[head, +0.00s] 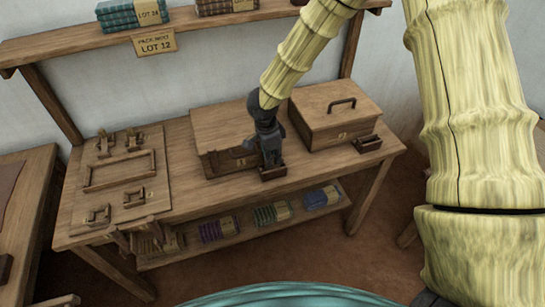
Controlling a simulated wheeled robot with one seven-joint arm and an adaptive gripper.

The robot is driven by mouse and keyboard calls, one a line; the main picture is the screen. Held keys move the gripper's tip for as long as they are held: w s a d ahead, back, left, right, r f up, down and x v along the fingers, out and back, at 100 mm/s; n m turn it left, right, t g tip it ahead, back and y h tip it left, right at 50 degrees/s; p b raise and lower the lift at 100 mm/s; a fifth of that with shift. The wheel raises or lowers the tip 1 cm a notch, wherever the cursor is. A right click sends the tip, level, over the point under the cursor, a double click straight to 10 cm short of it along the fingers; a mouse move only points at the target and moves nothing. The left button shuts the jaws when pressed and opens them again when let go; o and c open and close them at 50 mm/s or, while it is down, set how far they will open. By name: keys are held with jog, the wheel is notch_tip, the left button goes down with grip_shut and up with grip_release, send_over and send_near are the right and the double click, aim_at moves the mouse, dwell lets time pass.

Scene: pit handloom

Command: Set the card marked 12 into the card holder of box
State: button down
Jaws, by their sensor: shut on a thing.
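Two wooden boxes stand on the bench, a left box (222,124) and a right box (330,108) with a dark handle on its lid. A small dark card holder (273,173) stands in front of the left box, near its right corner. Another holder (367,144) stands in front of the right box. My gripper (270,160) points down directly over the left box's holder, its fingers shut on the card. The card is hidden by the fingers, so I cannot read its mark or tell whether it touches the holder.
A sign reading "LOT 12" (155,43) hangs from the upper shelf (95,44), which carries stacked cloth. The bench's left end holds a wooden board (120,180) with frames and fittings. Folded cloth bundles (272,214) lie on the lower shelf. Bench between board and left box is clear.

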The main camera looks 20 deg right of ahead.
jog(key=shift+f, duration=0.2)
jog(key=shift+f, duration=0.2)
jog(key=c, duration=1.6)
grip_release()
jog(key=shift+r, duration=0.15)
notch_tip(320, 180, up, 12)
jog(key=a+b, duration=0.1)
jog(key=shift+a, duration=0.15)
jog(key=shift+s+a, duration=0.1)
